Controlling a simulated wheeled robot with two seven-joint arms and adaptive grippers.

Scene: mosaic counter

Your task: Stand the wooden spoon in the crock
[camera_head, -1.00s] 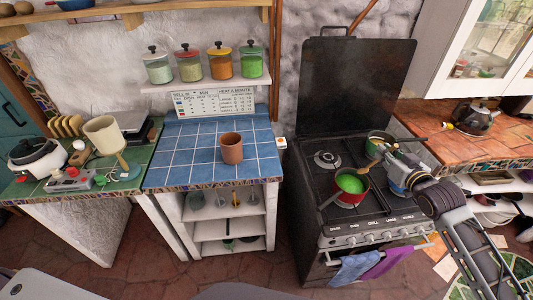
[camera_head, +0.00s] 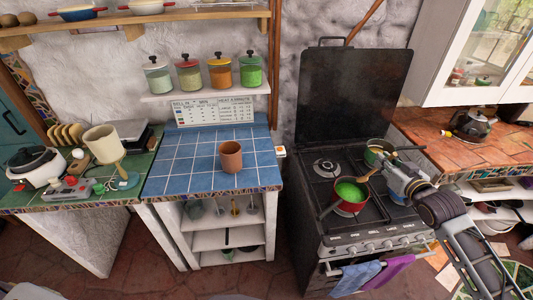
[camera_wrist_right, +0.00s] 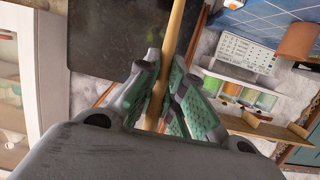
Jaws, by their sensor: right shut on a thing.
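The crock (camera_head: 231,160) is a terracotta pot standing upright on the blue tiled counter. It also shows at the upper right of the wrist view (camera_wrist_right: 298,40). My right gripper (camera_head: 386,167) is over the stove, well to the right of the crock. It is shut on the wooden spoon (camera_head: 363,178), whose head points left near the red pot's rim. In the wrist view the spoon's pale handle (camera_wrist_right: 174,38) runs between the green-padded fingers of my right gripper (camera_wrist_right: 172,75). My left gripper is not in view.
A red pot (camera_head: 345,207) with green contents and a second pot (camera_head: 377,151) stand on the stove (camera_head: 372,226), whose dark lid is raised. Glass jars (camera_head: 219,73) line a shelf above the blue counter (camera_head: 190,178). The counter around the crock is clear.

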